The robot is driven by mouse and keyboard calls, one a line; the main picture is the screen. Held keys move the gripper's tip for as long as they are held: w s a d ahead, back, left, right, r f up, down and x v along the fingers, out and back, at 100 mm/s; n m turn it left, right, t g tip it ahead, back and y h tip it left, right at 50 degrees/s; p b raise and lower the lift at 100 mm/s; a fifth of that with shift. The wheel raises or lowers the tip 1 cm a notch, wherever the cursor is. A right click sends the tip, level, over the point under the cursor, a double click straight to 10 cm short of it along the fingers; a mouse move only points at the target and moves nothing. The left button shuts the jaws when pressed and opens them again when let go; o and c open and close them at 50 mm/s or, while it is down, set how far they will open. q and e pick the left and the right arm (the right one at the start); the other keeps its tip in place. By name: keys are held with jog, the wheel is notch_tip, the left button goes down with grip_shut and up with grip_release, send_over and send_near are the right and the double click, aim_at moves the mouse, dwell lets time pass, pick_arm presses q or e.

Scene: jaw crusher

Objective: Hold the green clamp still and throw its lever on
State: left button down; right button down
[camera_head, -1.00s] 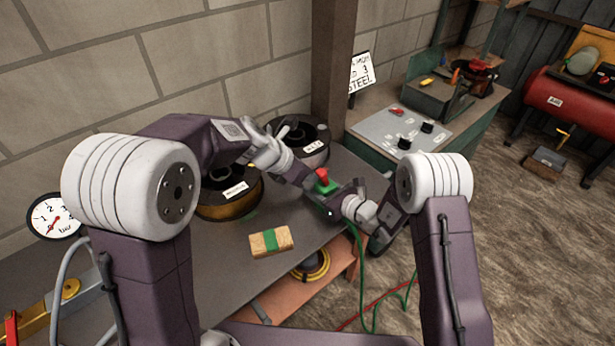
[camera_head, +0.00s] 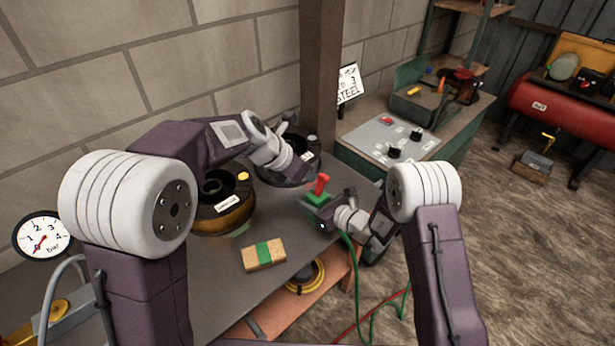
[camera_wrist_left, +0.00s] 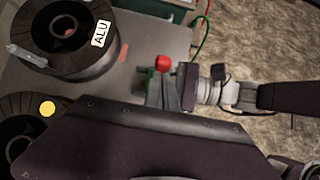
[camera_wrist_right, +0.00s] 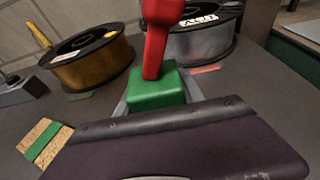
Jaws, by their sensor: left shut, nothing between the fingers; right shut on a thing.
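The green clamp (camera_head: 315,199) is near the right edge of the grey bench, with its red lever (camera_head: 321,184) standing up from it. In the right wrist view the green block (camera_wrist_right: 155,91) sits between my right gripper's grey fingers, and the red lever (camera_wrist_right: 159,38) rises nearly upright, leaning slightly right. My right gripper (camera_head: 324,207) is shut on the clamp. My left gripper (camera_head: 304,177) is shut and empty, just left of the lever. In the left wrist view its fingers (camera_wrist_left: 166,90) point toward the lever's red top (camera_wrist_left: 163,62); whether they touch it is unclear.
A brown-wound spool (camera_head: 222,212) and the ALU spool (camera_wrist_left: 69,35) stand on the bench near the wall. A wooden block with a green band (camera_head: 263,256) lies at the front. A control panel (camera_head: 380,140) and a post (camera_head: 322,80) are behind. A green hose (camera_head: 357,270) hangs beside the bench.

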pick_arm(q)
jog(key=shift+r, duration=0.2)
notch_tip(320, 180, up, 11)
jog(key=s+a, duration=0.1)
jog(key=shift+s+a+r, duration=0.15)
jog(key=shift+a+r, duration=0.05)
dwell(0.3)
pick_arm(e)
jog(key=c, duration=0.6)
grip_release()
jog(key=shift+c, duration=0.2)
jog(key=shift+d, duration=0.1)
